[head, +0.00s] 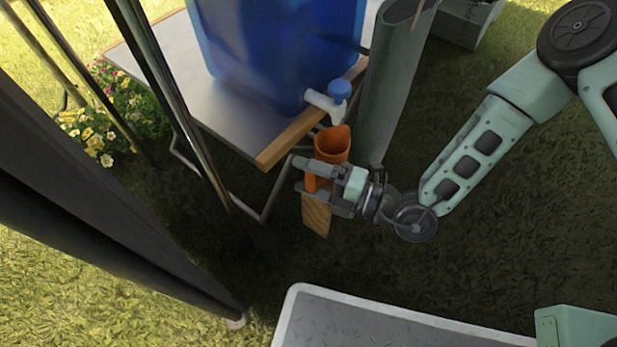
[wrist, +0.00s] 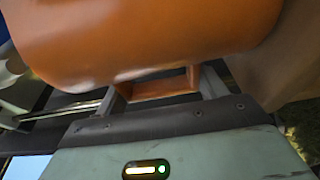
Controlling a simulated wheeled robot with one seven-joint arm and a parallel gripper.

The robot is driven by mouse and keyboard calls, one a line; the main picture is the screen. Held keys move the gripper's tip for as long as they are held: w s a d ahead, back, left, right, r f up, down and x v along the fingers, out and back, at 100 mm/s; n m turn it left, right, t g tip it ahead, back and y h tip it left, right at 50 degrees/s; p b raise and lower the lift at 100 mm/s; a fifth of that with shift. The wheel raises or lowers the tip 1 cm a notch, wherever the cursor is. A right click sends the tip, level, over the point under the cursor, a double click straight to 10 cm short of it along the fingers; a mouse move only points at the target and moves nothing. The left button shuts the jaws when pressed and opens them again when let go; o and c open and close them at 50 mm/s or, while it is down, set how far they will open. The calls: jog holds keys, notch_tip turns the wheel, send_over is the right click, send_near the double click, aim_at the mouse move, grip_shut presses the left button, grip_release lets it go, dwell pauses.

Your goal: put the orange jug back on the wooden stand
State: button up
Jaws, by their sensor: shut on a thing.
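The orange jug (head: 333,143) is upright below the white tap with the blue knob (head: 340,90), at the front of the table. My gripper (head: 304,176) is shut on the jug's handle, on the side nearer to me. In the wrist view the jug's body (wrist: 150,35) fills the top, and its handle (wrist: 160,88) lies between the fingers. A wooden piece (head: 317,214), perhaps the wooden stand, shows just below my gripper. Its upper part is hidden, and I cannot tell whether the jug touches it.
A blue water container (head: 270,50) stands on the grey table (head: 190,75), with a wooden beam (head: 290,140) along its edge. A grey post (head: 390,85) rises close to the jug's right. Dark poles cross the left. Flowers (head: 110,115) grow at left.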

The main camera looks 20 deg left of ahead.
jog(key=shift+f, duration=0.15)
jog(key=o, duration=1.3)
jog(key=shift+o, duration=0.2)
